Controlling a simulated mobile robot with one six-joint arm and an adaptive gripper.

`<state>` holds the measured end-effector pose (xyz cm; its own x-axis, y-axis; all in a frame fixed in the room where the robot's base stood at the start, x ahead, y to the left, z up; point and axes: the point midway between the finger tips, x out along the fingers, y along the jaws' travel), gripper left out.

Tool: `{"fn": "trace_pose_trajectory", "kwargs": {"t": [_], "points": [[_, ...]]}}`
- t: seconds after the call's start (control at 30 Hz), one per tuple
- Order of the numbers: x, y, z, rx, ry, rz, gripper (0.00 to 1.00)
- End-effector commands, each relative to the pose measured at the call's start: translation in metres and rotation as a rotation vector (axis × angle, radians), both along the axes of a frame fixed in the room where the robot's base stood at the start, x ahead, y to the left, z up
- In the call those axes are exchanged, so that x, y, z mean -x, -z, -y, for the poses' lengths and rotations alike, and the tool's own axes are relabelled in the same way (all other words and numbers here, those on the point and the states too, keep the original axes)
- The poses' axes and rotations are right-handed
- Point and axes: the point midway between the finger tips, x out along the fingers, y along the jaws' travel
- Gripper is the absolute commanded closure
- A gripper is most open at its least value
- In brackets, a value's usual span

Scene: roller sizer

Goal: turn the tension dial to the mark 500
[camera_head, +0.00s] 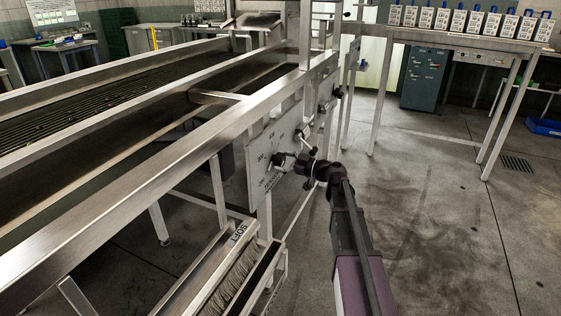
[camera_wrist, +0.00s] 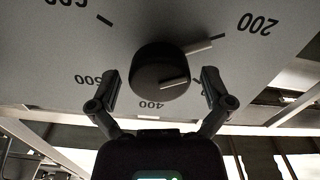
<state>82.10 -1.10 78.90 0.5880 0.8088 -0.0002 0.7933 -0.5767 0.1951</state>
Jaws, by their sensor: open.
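The tension dial (camera_wrist: 152,72) is a dark round knob on a pale grey panel, which appears tilted in the wrist view. A pale line marks its face, and a pale bar shows at its upper right, on the side toward the 200. The printed mark 500 (camera_wrist: 97,80) is to its left, partly behind a finger; 400 is below and 200 at upper right. My gripper (camera_wrist: 158,82) is open, with one finger on each side of the knob; contact is not clear. In the head view my gripper (camera_head: 300,163) is at the panel, beside the dial (camera_head: 279,159).
The panel (camera_head: 257,163) hangs under the metal frame rail (camera_head: 130,196) of the sizer. Another dark knob (camera_head: 337,92) sticks out farther back. A brush trough (camera_head: 232,277) lies in front below.

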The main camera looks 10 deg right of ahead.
Motion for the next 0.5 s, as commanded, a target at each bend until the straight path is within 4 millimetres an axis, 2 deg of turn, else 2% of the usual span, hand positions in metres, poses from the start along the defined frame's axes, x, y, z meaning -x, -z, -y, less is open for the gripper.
{"fn": "trace_pose_trajectory", "kwargs": {"t": [0.43, 0.5], "points": [[-0.0035, 0.0, -0.0043, 0.0, 0.001, 0.0, 0.0], [-0.0035, 0.0, -0.0043, 0.0, 0.001, 0.0, 0.21]]}}
